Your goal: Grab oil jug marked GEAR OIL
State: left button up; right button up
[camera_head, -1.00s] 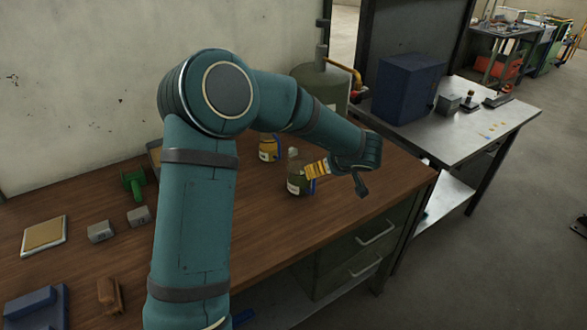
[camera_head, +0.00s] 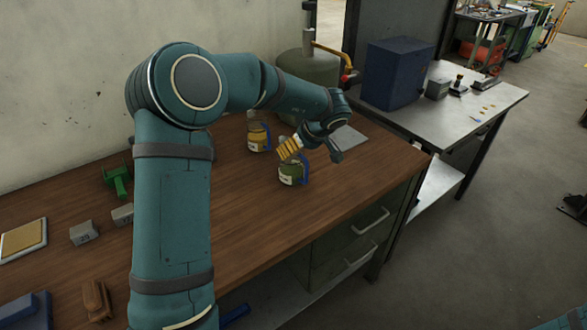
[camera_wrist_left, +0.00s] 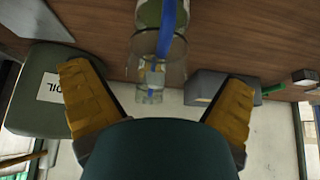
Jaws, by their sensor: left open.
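A green-bodied jug (camera_head: 291,175) with a pale label and blue handle stands upright on the wooden bench. A yellow-bodied jug (camera_head: 258,138), also with a blue handle, stands behind it to the left. The label lettering is too small to read in the head view. My left gripper (camera_head: 287,150) has yellow fingers, is open and empty, and is just above the green jug's top. In the left wrist view its fingers (camera_wrist_left: 157,78) are spread. A clear jug with a blue handle (camera_wrist_left: 170,25) shows between and beyond them, cut off by the top edge. My right gripper is not in view.
A green tank (camera_head: 312,72) stands behind the gripper; its sign ending in OIL shows in the left wrist view (camera_wrist_left: 52,88). A green object (camera_head: 117,178) and grey blocks (camera_head: 84,233) lie at left. The bench's front right is clear. A blue box (camera_head: 398,75) sits on the metal table.

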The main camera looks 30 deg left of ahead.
aim_at(295, 155)
pick_arm(q)
jog(key=b+x, duration=0.2)
jog(key=x, duration=0.3)
jog(key=shift+f, duration=0.2)
jog(key=shift+r, duration=0.1)
jog(key=c, duration=1.3)
